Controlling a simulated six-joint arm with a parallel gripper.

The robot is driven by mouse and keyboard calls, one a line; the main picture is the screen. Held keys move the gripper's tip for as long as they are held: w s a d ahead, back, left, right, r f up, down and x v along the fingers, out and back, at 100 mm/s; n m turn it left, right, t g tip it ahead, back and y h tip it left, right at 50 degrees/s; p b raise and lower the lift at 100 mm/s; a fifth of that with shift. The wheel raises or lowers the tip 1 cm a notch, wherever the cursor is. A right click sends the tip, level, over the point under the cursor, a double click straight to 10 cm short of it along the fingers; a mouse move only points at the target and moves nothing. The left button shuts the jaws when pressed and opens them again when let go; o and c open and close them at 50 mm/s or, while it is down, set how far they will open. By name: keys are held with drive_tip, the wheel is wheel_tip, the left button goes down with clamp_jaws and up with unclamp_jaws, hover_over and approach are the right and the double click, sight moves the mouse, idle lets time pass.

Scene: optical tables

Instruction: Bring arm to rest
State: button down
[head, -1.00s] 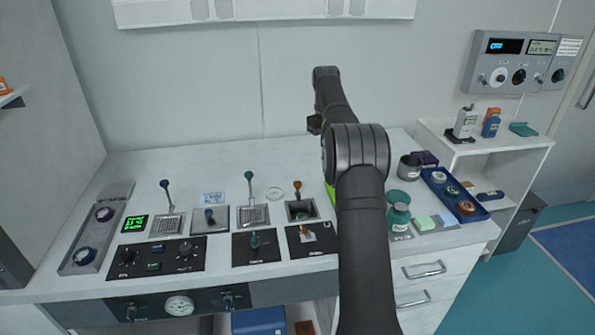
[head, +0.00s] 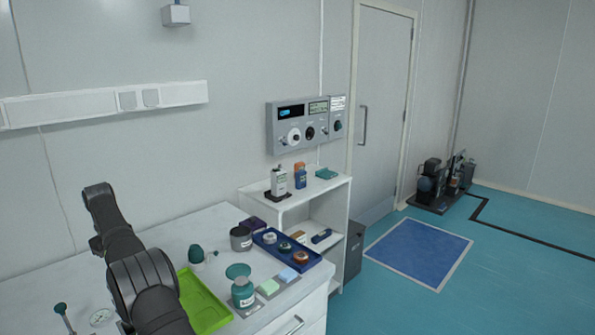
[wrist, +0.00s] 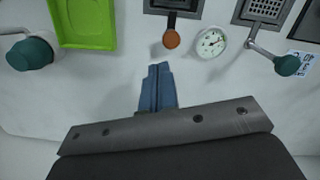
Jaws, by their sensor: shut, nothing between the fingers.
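My arm (head: 140,275) shows at the lower left in the head view, bent above the white bench. The gripper's fingertips cannot be made out there. In the wrist view the blue fingers of my gripper (wrist: 158,72) are together, with nothing between them. They point at bare white bench top. An orange-knobbed lever (wrist: 171,40) and a round dial (wrist: 211,42) lie just beyond the fingertips. A bright green tray (wrist: 83,22) is to their upper left.
The green tray (head: 204,303) lies beside my arm. Close by are a teal-lidded jar (head: 242,292), a grey pot (head: 241,239) and a blue tray (head: 313,262) of small items. A white shelf unit (head: 330,188) stands to the right. A teal-knobbed lever (wrist: 265,52) is at right in the wrist view.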

drive_tip(key=shift+s+a+f, duration=0.15)
drive_tip(key=shift+a+f, duration=0.25)
drive_tip(key=shift+a, duration=0.3)
drive_tip(key=shift+s+a+f, duration=0.1)
drive_tip(key=shift+a+f, duration=0.3)
drive_tip(key=shift+a, duration=0.25)
drive_tip(key=w+d+r, duration=0.2)
drive_tip(key=d+r, duration=0.5)
drive_tip(key=d, duration=0.4)
drive_tip(key=a+f, duration=0.3)
drive_tip(key=f, duration=0.1)
drive_tip(key=s+a+f, duration=0.1)
drive_tip(key=a+f, duration=0.2)
drive_tip(key=a, duration=0.1)
drive_tip(key=s+a+f, duration=0.1)
drive_tip(key=a+f, duration=0.3)
drive_tip(key=shift+s+a+f, duration=0.1)
drive_tip(key=shift+a+f, duration=0.1)
drive_tip(key=shift+f, duration=0.15)
drive_tip(key=shift+d+r, duration=0.15)
drive_tip(key=shift+d, duration=0.05)
drive_tip(key=shift+s+d+f, duration=0.25)
drive_tip(key=shift+s+d, duration=0.1)
drive_tip(key=shift+d, duration=0.25)
drive_tip(key=shift+s+d+f, duration=0.2)
drive_tip(key=shift+s+d, duration=0.1)
drive_tip(key=shift+d, duration=0.3)
wheel_tip(320, 180, up, 6)
drive_tip(key=shift+a+r, duration=0.1)
